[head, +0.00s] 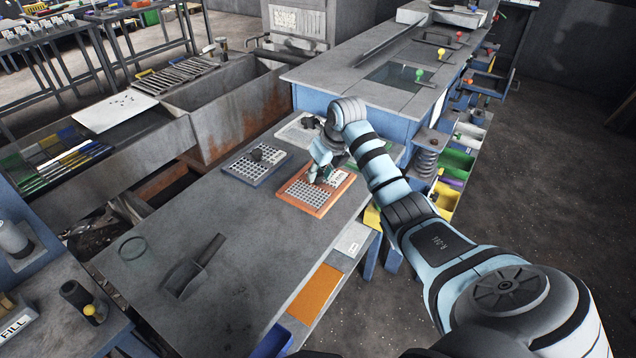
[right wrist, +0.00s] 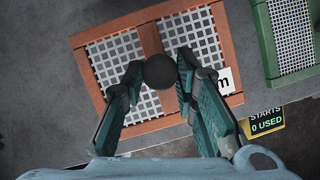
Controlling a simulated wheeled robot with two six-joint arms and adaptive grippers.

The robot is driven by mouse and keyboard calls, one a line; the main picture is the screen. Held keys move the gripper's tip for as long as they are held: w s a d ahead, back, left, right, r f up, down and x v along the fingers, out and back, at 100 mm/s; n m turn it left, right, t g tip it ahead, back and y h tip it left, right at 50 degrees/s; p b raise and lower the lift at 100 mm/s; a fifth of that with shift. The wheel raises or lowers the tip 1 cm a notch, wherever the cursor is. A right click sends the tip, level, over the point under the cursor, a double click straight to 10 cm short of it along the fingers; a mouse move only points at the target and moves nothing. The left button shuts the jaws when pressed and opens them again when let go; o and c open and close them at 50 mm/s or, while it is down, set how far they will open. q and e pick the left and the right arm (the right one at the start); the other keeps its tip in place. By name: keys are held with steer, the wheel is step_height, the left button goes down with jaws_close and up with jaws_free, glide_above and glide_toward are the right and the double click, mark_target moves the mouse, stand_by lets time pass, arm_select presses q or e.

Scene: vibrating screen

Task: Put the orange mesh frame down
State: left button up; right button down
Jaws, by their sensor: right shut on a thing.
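The orange mesh frame (head: 293,200) is at the right side of the grey bench, level or nearly so; I cannot tell whether it touches the bench top. It has a pale mesh, a middle bar and a dark round knob. My right gripper (head: 322,172) is above it. In the right wrist view the orange mesh frame (right wrist: 146,38) lies beyond my right gripper (right wrist: 158,74), whose fingers are shut on the dark knob (right wrist: 160,71). A white label on the frame is partly hidden by a finger. My left gripper is not in view.
A blue mesh frame (head: 243,174) with a dark knob lies left of the orange one. A pale mesh frame (head: 291,133) lies behind. A dark scoop (head: 190,270) and a thin ring (head: 133,247) lie on the bench (head: 235,225). A green frame (right wrist: 268,45) shows in the wrist view.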

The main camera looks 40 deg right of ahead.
mark_target(320, 182)
step_height(320, 182, down, 3)
steer(key=shift+s+a, duration=0.1)
steer(key=shift+s, duration=0.3)
steer(key=shift+w+f, duration=0.1)
steer(key=shift+f, duration=0.05)
steer(key=c, duration=1.3)
jaws_free()
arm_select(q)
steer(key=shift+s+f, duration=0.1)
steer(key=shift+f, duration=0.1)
arm_select(e)
steer(key=shift+r, duration=0.3)
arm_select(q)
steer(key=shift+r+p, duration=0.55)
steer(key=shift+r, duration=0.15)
arm_select(e)
steer(key=v, duration=1.1)
steer(key=shift+s+r, duration=0.25)
steer(key=shift+r, duration=0.05)
